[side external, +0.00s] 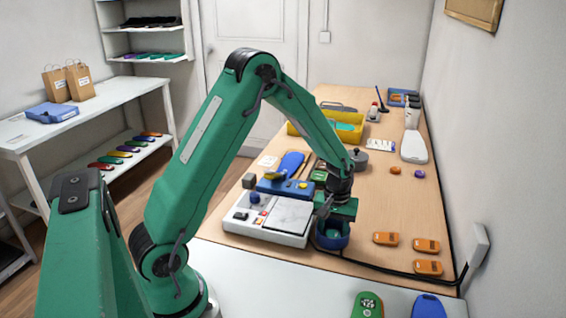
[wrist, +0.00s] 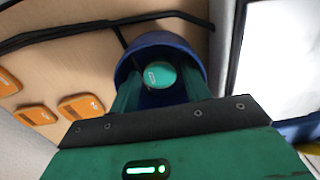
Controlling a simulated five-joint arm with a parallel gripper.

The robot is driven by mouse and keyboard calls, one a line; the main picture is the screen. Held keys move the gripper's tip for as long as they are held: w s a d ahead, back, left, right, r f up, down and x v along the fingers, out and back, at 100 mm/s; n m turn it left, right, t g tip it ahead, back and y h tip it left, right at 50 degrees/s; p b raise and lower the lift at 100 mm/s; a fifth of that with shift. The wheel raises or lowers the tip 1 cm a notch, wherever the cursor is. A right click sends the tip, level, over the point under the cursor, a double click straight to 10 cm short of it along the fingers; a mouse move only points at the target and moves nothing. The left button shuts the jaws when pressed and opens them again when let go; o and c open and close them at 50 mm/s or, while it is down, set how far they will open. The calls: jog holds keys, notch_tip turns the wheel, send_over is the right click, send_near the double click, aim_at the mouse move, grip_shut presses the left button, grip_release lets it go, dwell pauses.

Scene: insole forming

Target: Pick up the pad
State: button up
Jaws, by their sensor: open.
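The pad is probably the small round teal disc (wrist: 159,75) with a pale label, inside a dark blue cup (wrist: 160,42) in the wrist view. In the side view the blue cup (side external: 332,243) stands on the table beside the white machine, with my gripper (side external: 330,222) pointing down into it. In the wrist view my gripper (wrist: 160,84) is open, one green finger on each side of the disc. The fingers reach inside the cup rim. I cannot tell whether they touch the disc; its lower part is hidden.
A white machine (side external: 265,216) with a flat plate stands close left of the cup. Several orange cases (side external: 386,239) lie to the right. A black cable (side external: 385,272) runs along the table's near edge. The table's right middle is mostly free.

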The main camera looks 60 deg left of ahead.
aim_at(334, 236)
jog(key=c, duration=0.8)
jog(key=shift+o, duration=0.2)
jog(key=shift+r, duration=0.75)
jog(key=r, duration=0.1)
jog(key=d+r, duration=0.1)
jog(key=r, duration=0.1)
jog(key=shift+s+r, duration=0.1)
jog(key=shift+s, duration=0.05)
jog(key=s+d+r, duration=0.4)
jog(key=d+r, duration=0.2)
jog(key=d, duration=0.4)
jog(key=shift+r, duration=0.15)
jog(key=shift+a, duration=0.1)
